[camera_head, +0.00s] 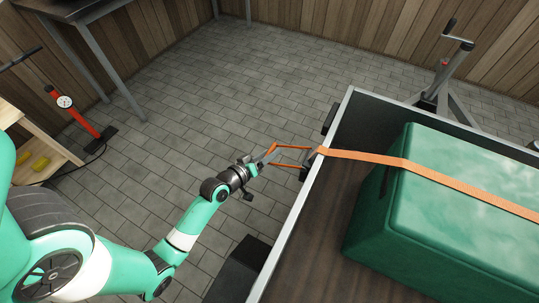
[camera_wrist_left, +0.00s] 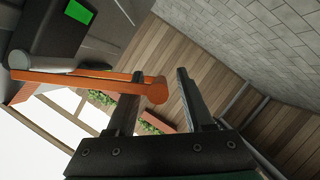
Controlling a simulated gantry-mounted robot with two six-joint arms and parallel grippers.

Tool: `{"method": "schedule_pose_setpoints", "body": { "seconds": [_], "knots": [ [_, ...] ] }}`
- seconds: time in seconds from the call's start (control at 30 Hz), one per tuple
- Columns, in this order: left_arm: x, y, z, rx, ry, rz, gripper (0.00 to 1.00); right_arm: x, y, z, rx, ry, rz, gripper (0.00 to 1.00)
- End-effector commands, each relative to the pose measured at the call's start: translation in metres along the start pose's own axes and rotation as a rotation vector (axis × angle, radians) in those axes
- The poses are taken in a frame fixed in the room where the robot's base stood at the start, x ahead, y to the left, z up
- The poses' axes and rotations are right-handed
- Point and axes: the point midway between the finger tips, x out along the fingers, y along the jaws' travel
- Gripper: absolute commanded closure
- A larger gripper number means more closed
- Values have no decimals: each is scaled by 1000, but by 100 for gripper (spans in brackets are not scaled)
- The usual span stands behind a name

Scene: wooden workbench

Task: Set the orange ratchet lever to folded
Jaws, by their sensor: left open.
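The orange ratchet lever (camera_head: 289,147) juts out to the left from the side of a trailer, at the end of an orange strap (camera_head: 375,158). In the left wrist view the lever (camera_wrist_left: 90,77) comes in from the left, and its rounded end lies between the two finger lines. My left gripper (camera_head: 262,162) is open at the lever's outer end. Its two dark fingers (camera_wrist_left: 162,98) stand apart on either side of that end; I cannot tell whether they touch it. My right gripper is not in view.
The strap runs over a green covered load (camera_head: 450,210) on the trailer bed. The trailer's metal rim (camera_head: 318,170) is close to the gripper. A red pump (camera_head: 75,112) and wooden shelf (camera_head: 35,160) stand at the left. The tiled floor (camera_head: 220,95) is clear between them.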

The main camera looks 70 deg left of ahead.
Motion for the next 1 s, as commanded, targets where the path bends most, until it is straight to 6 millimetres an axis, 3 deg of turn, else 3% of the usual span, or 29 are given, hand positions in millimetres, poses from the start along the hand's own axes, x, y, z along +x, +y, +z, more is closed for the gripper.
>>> {"method": "schedule_pose_setpoints", "body": {
  "seconds": [0.23, 0.53, 1.0],
  "knots": [
    [2, 0, 0, 0, -1, 0, 48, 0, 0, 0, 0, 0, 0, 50],
    [1, 0, 0, 0, -1, 0, 100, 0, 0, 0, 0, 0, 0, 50],
    [1, 0, 0, 0, 0, 0, 100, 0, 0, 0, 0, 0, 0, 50]
  ]
}}
